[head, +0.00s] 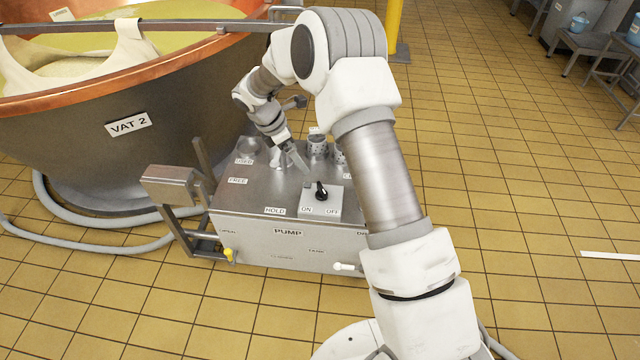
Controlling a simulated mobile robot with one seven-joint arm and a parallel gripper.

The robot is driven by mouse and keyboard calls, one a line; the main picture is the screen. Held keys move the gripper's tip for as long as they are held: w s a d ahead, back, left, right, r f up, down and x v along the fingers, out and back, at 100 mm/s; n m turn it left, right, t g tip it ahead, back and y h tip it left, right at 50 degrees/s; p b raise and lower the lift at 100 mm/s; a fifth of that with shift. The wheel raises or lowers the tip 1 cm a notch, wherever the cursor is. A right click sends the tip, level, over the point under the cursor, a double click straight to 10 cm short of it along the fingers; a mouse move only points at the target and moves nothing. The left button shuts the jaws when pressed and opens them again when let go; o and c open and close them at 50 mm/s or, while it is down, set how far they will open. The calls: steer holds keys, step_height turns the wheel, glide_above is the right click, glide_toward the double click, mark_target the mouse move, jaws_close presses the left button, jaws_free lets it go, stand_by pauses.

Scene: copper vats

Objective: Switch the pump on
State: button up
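The steel pump box (290,248), labelled PUMP, stands on the floor at the centre of the head view. A black rotary knob (321,191) sits on a pale plate on its top, with ON printed at lower left and OFF at lower right. Which label the knob points to is too small to tell. My gripper (293,160) hangs above the box top, behind and left of the knob, apart from it. The fingers are small and grey against the steel, so their opening, and whether they hold anything, is unclear.
Perforated cups (318,145) stand at the box's back, partly hidden by my arm. USED, FREE and HOLD labels mark its top. A yellow-tipped lever (228,254) and white handle (345,267) are low in front. Copper VAT 2 (110,150) stands left, hoses (110,245) beneath.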

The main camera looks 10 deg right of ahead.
mark_target(320, 187)
steer(key=b+x, duration=0.4)
steer(key=x, duration=1.3)
steer(key=shift+s, duration=0.1)
steer(key=shift+c, duration=0.2)
steer(key=c, duration=1.3)
steer(key=shift+m, duration=0.4)
steer(key=m+g+b, duration=0.1)
steer(key=m, duration=0.1)
steer(key=m+g+b, duration=0.1)
steer(key=m, duration=0.2)
steer(key=shift+w+f+m+g, duration=0.1)
steer(key=shift+w+m+g, duration=0.15)
steer(key=shift+m+g, duration=0.05)
steer(key=m+b, duration=0.1)
steer(key=m, duration=0.1)
steer(key=m+g+y, duration=0.1)
steer(key=m, duration=0.2)
steer(key=shift+d+g+b, duration=0.1)
steer(key=shift+g+b, duration=0.2)
steer(key=shift+b, duration=0.05)
steer(key=shift+m+y, duration=0.3)
steer(key=shift+m, duration=0.1)
steer(key=o, duration=1.3)
